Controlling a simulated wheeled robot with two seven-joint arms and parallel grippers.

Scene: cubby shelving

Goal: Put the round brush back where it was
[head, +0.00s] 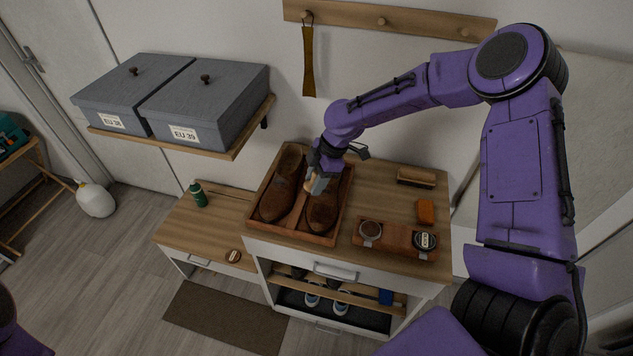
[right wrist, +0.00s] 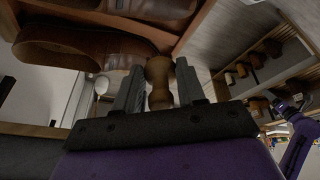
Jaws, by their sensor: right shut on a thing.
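My right gripper (head: 316,184) hangs above the right shoe in the wooden shoe tray (head: 333,238). It is shut on a brown wooden piece with a turned, necked shape, which looks like the round brush (right wrist: 159,82). In the right wrist view it sits between the two fingers of the gripper (right wrist: 158,90). In the head view only a little tan wood shows beside the fingers. I cannot tell whether the piece touches the shoe. My left gripper is out of view.
Two brown shoes (head: 280,184) lie in the tray. To its right are a wooden holder (head: 396,238) with two round tins, an orange block (head: 425,211) and a wooden brush (head: 416,177). Grey boxes (head: 205,100) stand on a shelf.

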